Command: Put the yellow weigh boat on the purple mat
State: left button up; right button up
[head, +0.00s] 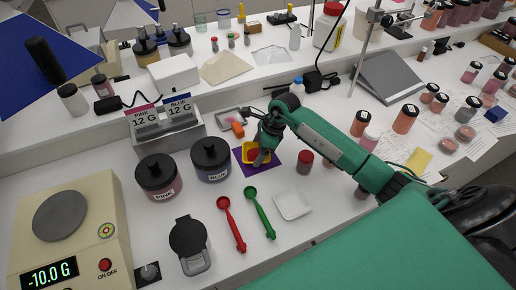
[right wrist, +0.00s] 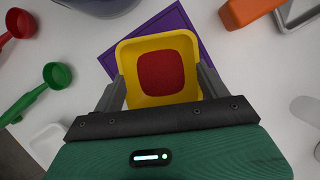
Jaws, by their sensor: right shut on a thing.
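The yellow weigh boat (right wrist: 128,56) is a small square dish with a heap of red powder (right wrist: 162,72) in it. My right gripper (right wrist: 165,92) is shut on the yellow weigh boat, one finger at each side. The purple mat (right wrist: 181,22) shows beyond and beside the boat in the right wrist view. In the head view the boat (head: 247,148) is over the purple mat (head: 262,169), with my right gripper (head: 257,155) partly covering it. I cannot tell whether the boat touches the mat. My left gripper is not in view.
Pink jar (head: 158,178) and blue jar (head: 211,162) stand left of the mat. A red scoop (head: 231,222) and a green scoop (head: 259,210) lie in front. A white weigh boat (head: 293,205) and a red-capped jar (head: 305,161) are to the right. A balance (head: 68,235) stands far left.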

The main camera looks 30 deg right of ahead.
jog(key=o, duration=1)
jog(key=shift+c, duration=0.2)
jog(key=b+v, duration=0.3)
jog(key=v, duration=0.9)
